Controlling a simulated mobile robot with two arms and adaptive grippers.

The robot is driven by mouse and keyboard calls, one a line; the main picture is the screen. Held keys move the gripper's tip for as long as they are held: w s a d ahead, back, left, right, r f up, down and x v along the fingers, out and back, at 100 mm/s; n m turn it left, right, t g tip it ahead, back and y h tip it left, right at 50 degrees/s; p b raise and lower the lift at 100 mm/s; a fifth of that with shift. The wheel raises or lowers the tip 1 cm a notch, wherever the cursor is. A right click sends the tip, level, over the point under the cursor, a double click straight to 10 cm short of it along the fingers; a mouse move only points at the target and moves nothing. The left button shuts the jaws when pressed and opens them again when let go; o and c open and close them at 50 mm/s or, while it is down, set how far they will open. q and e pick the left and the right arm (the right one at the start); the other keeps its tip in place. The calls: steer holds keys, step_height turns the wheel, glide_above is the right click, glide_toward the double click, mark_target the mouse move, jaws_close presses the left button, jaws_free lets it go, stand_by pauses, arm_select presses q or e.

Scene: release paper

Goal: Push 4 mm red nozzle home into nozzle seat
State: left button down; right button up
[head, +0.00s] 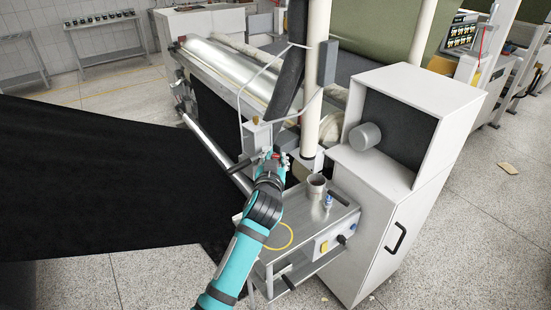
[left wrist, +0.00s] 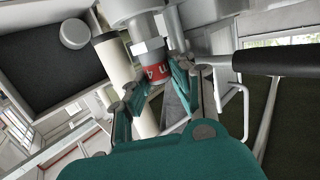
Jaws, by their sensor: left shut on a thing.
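The red nozzle (left wrist: 157,75) shows in the left wrist view as a red band with a white 4 marking. A bright metal hex part (left wrist: 148,47) sits directly above it; I cannot tell whether it belongs to the nozzle. Above that is a wide grey cylindrical fitting (left wrist: 124,10), which looks like the nozzle seat. The nozzle is in line under it; whether it is fully in cannot be told. My left gripper (left wrist: 158,88) is shut on the nozzle, one finger on each side. My right gripper is not in view.
A small metal cart (head: 328,226) with a metal cup (head: 316,186) and a yellow ring (head: 279,237) stands right of my arm. A tall grey cabinet (head: 375,210) is beyond it. Black fabric (head: 110,185) spreads at the left. A dark handle (left wrist: 275,62) extends at the wrist view's right.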

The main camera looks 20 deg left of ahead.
arm_select(q)
steer(key=shift+f+b, duration=0.55)
steer(key=shift+f, duration=0.25)
steer(key=c, duration=1.1)
jaws_free()
steer(key=shift+o, duration=0.2)
steer(key=v, duration=1.2)
steer(key=shift+d+f, duration=0.1)
steer(key=shift+d, duration=0.05)
